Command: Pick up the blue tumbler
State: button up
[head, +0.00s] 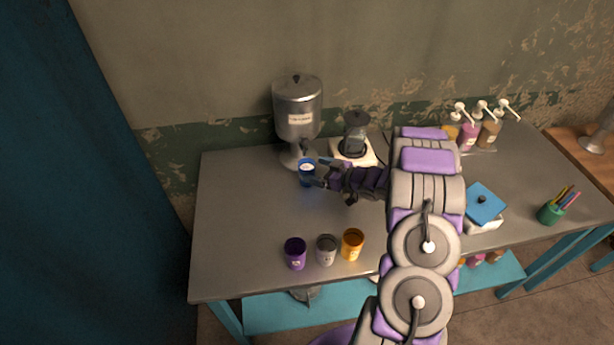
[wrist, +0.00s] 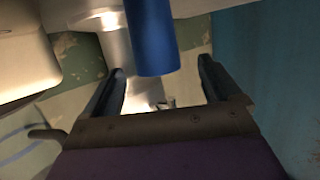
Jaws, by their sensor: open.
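The blue tumbler (head: 307,174) stands upright on the grey table, just in front of the silver dispenser's base. White contents show at its top. In the wrist view the blue tumbler (wrist: 151,38) appears between and beyond the two fingers. My gripper (head: 322,172) reaches in from the right, with its fingertips at the tumbler's right side. In the wrist view my gripper (wrist: 162,80) is open, with a wide gap between its fingers. I cannot tell whether a finger touches the tumbler.
A silver dispenser (head: 298,112) stands behind the tumbler, and a blender (head: 354,140) stands to its right. Purple (head: 295,253), grey (head: 326,250) and orange (head: 352,244) cups line the front. A blue-lidded box (head: 484,205) is at right. The table's left part is clear.

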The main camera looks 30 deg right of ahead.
aim_at(307, 168)
jog(key=b+x, duration=0.1)
jog(key=x, duration=0.3)
jog(key=shift+w+d+f, duration=0.1)
jog(key=shift+w+f, duration=0.05)
jog(key=shift+w, duration=0.05)
jog(key=shift+w+b, duration=0.3)
jog(key=shift+w, duration=0.1)
jog(key=c, duration=1.3)
jog(key=shift+o, duration=0.2)
jog(key=shift+a, duration=0.3)
jog(key=shift+d+p, duration=0.1)
jog(key=shift+p, duration=0.25)
jog(key=shift+w, duration=0.1)
